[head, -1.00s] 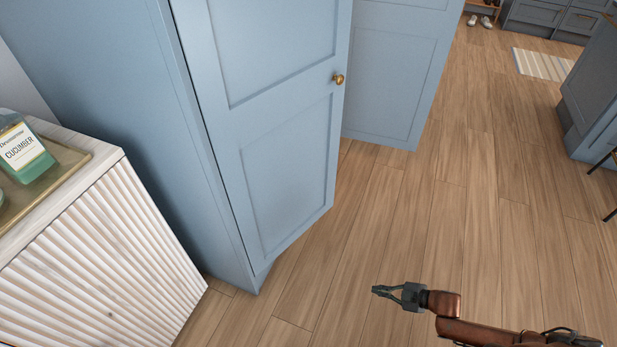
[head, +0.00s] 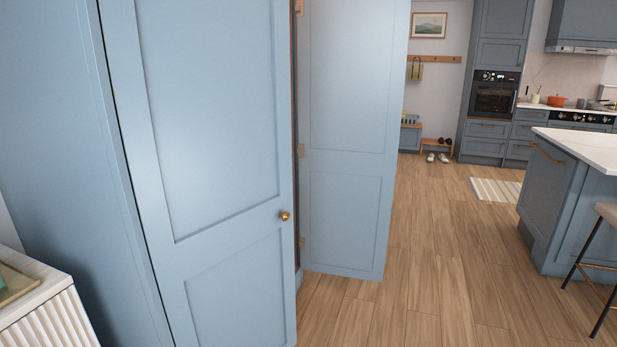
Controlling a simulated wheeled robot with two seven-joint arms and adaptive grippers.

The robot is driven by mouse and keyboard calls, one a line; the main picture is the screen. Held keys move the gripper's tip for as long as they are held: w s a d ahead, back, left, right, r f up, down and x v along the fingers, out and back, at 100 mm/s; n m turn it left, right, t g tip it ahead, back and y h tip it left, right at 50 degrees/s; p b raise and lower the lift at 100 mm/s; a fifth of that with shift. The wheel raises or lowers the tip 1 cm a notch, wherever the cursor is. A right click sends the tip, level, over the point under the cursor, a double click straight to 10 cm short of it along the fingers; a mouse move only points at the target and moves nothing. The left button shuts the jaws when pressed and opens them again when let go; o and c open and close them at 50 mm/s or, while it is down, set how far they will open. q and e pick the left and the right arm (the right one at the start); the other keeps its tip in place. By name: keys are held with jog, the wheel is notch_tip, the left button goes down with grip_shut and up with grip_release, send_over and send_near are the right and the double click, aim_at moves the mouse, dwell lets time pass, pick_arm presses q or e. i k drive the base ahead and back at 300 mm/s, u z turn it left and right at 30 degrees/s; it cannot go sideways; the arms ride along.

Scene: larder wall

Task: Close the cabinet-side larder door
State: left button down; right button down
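The pale blue larder stands at the left in the head view. Its cabinet-side door (head: 215,130), nearest the white fluted cabinet, has recessed panels and a brass knob (head: 284,216) near its right edge. This door lies across the larder front, shut or nearly shut; I cannot tell whether it is fully flush. The other larder door (head: 345,215) stands swung outward beyond it, with brass hinges along its left edge. A narrow strip of the larder's inside shows between the two doors. Neither of my grippers is in view.
A white fluted cabinet (head: 45,310) with a tray (head: 14,285) on it is at lower left. Wooden floor (head: 430,260) is free right of the doors. A kitchen island (head: 570,200) and a stool (head: 608,212) stand at the right.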

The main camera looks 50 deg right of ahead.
aim_at(201, 90)
jog(key=z, duration=2.15)
jog(key=i, duration=1.95)
jog(key=u, duration=1.65)
